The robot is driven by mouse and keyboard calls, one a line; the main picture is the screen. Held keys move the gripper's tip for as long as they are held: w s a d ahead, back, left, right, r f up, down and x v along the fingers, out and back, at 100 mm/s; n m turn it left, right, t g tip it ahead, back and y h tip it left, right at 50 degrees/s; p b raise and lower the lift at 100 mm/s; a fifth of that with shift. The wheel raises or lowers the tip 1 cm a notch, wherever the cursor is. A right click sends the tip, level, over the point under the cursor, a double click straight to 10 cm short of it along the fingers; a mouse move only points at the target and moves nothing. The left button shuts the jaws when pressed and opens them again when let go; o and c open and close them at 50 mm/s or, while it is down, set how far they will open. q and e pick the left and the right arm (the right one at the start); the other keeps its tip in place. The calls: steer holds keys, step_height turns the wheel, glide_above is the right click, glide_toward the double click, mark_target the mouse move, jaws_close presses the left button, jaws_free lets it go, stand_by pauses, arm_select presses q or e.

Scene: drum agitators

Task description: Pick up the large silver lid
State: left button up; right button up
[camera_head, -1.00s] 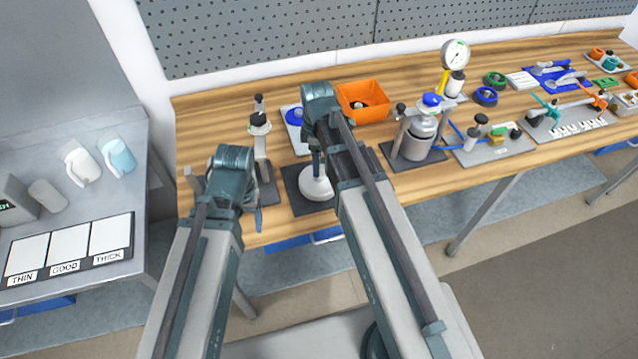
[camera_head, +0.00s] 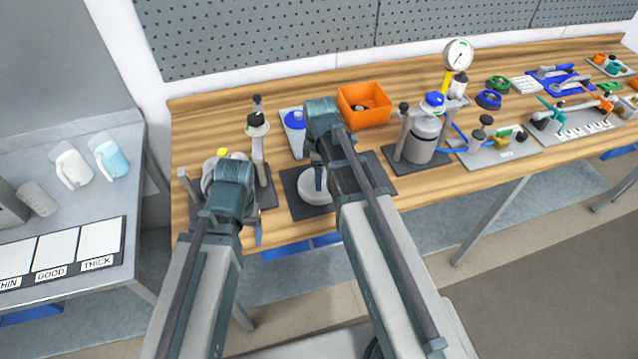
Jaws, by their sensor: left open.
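A round silver piece with a yellow knob (camera_head: 210,170) shows behind my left gripper (camera_head: 230,200), at the left end of the wooden bench; the gripper hides much of it. I take it for the large silver lid, but cannot be sure. My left gripper is open, in front of and over its near side; contact cannot be seen. My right gripper (camera_head: 320,160) is above a pale round disc (camera_head: 315,190) on a dark base.
A stand with a black knob (camera_head: 257,140) rises between my grippers. An orange bin (camera_head: 364,105) and a silver vessel with a blue top (camera_head: 422,138) stand to the right. A blue-knobbed disc (camera_head: 294,120) lies behind.

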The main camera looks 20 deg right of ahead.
jaws_close()
stand_by(1.2)
